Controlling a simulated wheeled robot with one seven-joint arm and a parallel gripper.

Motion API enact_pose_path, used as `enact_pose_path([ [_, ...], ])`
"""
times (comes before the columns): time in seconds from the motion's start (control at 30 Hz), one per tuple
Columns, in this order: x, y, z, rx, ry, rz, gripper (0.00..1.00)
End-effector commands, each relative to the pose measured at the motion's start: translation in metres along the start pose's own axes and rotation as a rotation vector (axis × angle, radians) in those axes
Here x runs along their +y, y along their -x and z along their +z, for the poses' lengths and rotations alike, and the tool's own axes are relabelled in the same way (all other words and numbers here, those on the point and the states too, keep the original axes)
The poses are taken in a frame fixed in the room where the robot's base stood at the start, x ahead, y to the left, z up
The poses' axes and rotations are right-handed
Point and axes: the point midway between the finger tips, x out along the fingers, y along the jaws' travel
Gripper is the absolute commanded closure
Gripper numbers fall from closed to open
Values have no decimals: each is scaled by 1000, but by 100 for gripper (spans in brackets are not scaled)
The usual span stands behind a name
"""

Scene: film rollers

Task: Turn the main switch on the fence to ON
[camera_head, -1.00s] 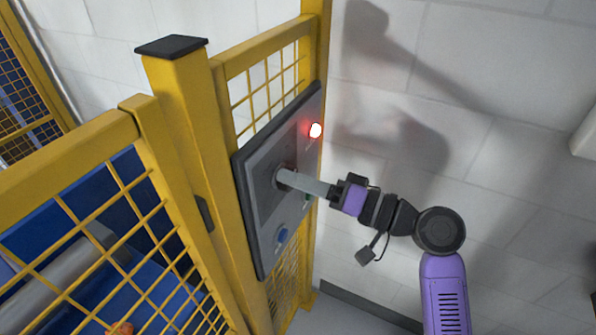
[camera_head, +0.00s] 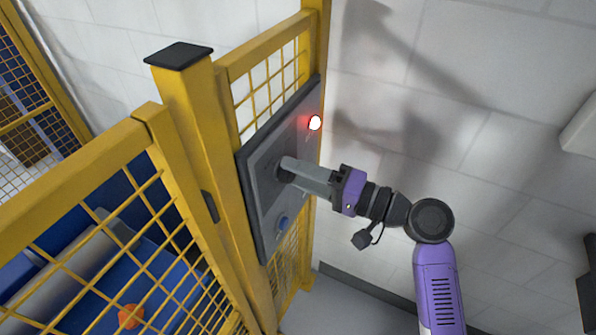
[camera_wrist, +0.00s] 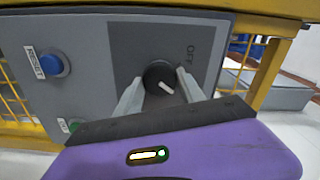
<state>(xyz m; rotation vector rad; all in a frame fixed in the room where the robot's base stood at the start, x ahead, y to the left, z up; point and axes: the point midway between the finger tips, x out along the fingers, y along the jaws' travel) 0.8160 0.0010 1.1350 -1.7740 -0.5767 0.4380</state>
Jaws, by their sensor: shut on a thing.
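The main switch is a round black knob (camera_wrist: 158,74) with a white pointer mark on a dark plate, seen in the wrist view. The word OFF is printed to its upper right, and the pointer slants down and right, away from that word. My gripper (camera_wrist: 160,83) is shut on the knob, one pale finger on each side. In the head view my gripper (camera_head: 285,170) reaches the grey control panel (camera_head: 254,200) from the right, and its fingers hide most of the knob. No ON mark can be read.
The panel hangs on a yellow mesh fence (camera_head: 185,110). It has a lit red lamp (camera_head: 315,122), a blue button (camera_head: 283,222) and a green button (camera_wrist: 72,125). A white wall (camera_head: 470,90) stands behind my arm. Blue machinery lies behind the mesh.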

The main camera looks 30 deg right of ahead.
Motion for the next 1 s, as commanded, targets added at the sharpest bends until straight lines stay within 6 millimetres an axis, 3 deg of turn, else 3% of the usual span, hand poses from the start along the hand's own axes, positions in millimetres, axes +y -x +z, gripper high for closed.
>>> enact_pose_path([
  [0.2,1,1,0,2,-4,2,94],
  [0.23,1,1,0,2,-4,2,50],
  [0.33,1,1,0,2,-3,2,32],
  [0.7,1,4,0,2,-1,0,32],
  [1.0,4,48,0,5,-2,2,32],
])
